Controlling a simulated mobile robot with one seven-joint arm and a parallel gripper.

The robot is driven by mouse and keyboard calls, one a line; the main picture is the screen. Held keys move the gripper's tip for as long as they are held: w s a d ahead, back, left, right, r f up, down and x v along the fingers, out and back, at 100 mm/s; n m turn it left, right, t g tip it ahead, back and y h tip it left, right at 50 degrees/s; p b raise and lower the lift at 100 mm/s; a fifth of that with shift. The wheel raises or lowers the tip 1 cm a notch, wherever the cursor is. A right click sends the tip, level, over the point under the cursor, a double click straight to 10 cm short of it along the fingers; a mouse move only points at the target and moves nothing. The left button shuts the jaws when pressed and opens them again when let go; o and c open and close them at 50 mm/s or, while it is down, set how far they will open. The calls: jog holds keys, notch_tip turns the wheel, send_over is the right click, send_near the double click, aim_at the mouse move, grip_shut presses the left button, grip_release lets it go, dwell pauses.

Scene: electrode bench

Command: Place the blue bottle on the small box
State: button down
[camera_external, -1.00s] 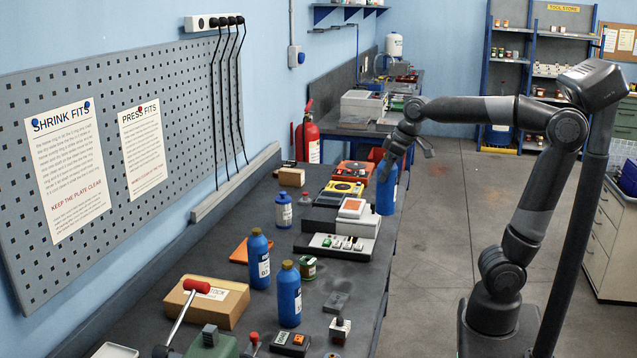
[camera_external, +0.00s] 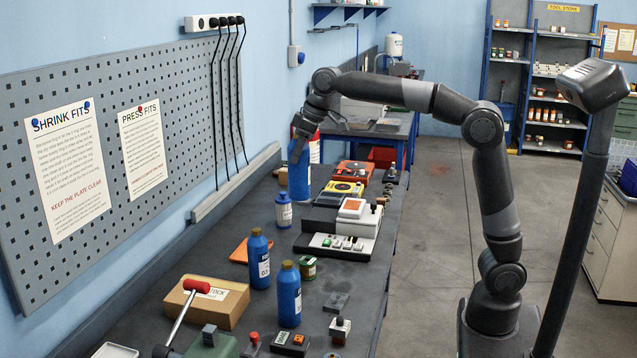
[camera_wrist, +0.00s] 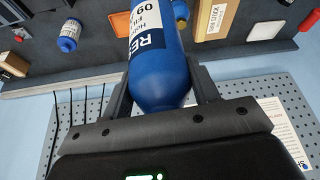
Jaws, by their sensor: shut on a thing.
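My gripper (camera_external: 300,130) is shut on an upright blue bottle (camera_external: 299,178) at the far part of the bench. In the wrist view the bottle (camera_wrist: 160,75), with a white label, sits between the two fingers of the gripper (camera_wrist: 163,85). The small tan cardboard box (camera_external: 282,177) is mostly hidden behind the held bottle in the external view; only its left edge shows. I cannot tell the gap between bottle and box. I cannot make out the box in the wrist view.
A small blue bottle with a white label (camera_external: 283,211) stands just nearer than the held bottle. A yellow meter (camera_external: 343,190) and an orange device (camera_external: 354,172) lie to the right. Two more blue bottles (camera_external: 259,260) (camera_external: 289,295) and a larger carton (camera_external: 207,300) stand nearer. The pegboard wall (camera_external: 110,150) is left.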

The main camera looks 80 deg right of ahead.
jog(key=w+a+f+n+y, duration=0.1)
jog(key=w+a+f+n, duration=0.15)
jog(key=w+a, duration=0.6)
jog(key=w+a+f+n, duration=0.1)
jog(key=w+a+f, duration=0.4)
jog(key=a, duration=0.6)
notch_tip(320, 180, down, 13)
jog(key=shift+w+f, duration=0.2)
jog(key=shift+w, duration=0.25)
jog(key=shift+f+m, duration=0.15)
jog(key=shift+m, duration=0.1)
jog(key=c, duration=0.5)
grip_release()
jog(key=shift+f+g, duration=0.1)
jog(key=shift+g, duration=0.2)
jog(key=v, duration=1.2)
jog(key=shift+s+r, duration=0.15)
jog(key=shift+r, duration=0.05)
